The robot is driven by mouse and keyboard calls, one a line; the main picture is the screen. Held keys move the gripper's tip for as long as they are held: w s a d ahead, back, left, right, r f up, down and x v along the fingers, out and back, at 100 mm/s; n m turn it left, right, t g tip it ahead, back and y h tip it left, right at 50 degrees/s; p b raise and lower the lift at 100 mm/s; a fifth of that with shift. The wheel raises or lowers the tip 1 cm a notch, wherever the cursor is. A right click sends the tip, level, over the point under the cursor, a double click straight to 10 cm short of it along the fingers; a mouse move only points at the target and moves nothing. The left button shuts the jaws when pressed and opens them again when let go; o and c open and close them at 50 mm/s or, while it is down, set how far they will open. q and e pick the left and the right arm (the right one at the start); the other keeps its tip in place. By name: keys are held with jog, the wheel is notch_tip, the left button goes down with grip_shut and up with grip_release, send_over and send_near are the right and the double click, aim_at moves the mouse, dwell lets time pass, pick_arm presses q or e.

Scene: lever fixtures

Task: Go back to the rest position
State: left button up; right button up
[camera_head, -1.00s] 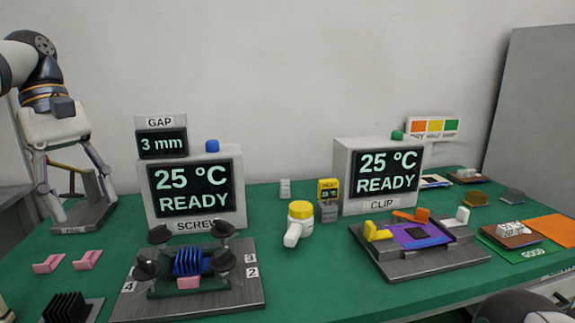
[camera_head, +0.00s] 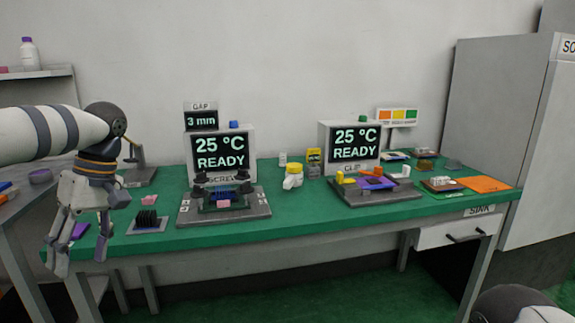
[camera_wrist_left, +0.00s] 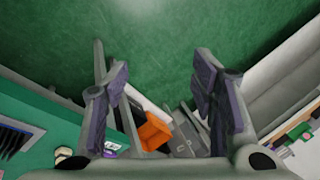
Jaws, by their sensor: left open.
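My left gripper (camera_head: 81,252) hangs fingers down at the left end of the green table (camera_head: 300,222), in front of its front edge. Its fingers are apart with nothing between them; in the left wrist view the open fingers (camera_wrist_left: 160,78) frame bare green floor. The screw fixture (camera_head: 257,208) with black knobs stands on the table right of the gripper, clear of it. The clip fixture (camera_head: 385,192) stands farther right. Both displays read 25 °C READY. My right gripper does not show; a dark rounded part of me is at the bottom right.
A black finned heat sink (camera_head: 148,221) lies near the table's front left. A white-and-yellow bottle (camera_head: 293,177) stands between the fixtures. A side bench (camera_head: 20,205) is close on the left. A drawer (camera_head: 457,230) and grey cabinet (camera_head: 500,130) are at right. The floor in front is clear.

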pick_arm(q)
notch_tip(320, 180, down, 12)
jog(key=w+a+m+t+y, duration=0.3)
jog(key=t+y, duration=0.1)
jog(key=y, duration=0.4)
jog(key=s+d+f+m+t+h+p, duration=0.1)
jog(key=s+d+f+m+t+h, duration=0.15)
jog(key=s+d+f+m, duration=0.4)
jog(key=s+d+f+m+t+h+p, duration=0.1)
jog(key=s+d+f+t+h, duration=0.15)
jog(key=f, duration=0.65)
jog(key=s+d+f+m+g+h, duration=0.1)
jog(key=s+d+f+h, duration=0.15)
jog(key=s, duration=0.45)
jog(key=s+d+f+m+g+h, duration=0.1)
jog(key=s+d+f, duration=0.15)
jog(key=s, duration=0.45)
jog(key=s+d+r+g+h, duration=0.1)
jog(key=s+g, duration=0.5)
jog(key=s, duration=1.5)
jog(key=shift+s+d+r+m+h, duration=0.3)
jog(key=shift+r+m+h, duration=0.15)
jog(key=shift+r+h, duration=0.2)
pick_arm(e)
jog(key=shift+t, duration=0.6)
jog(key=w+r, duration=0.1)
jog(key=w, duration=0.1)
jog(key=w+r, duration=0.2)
pick_arm(q)
jog(key=shift+w, duration=0.15)
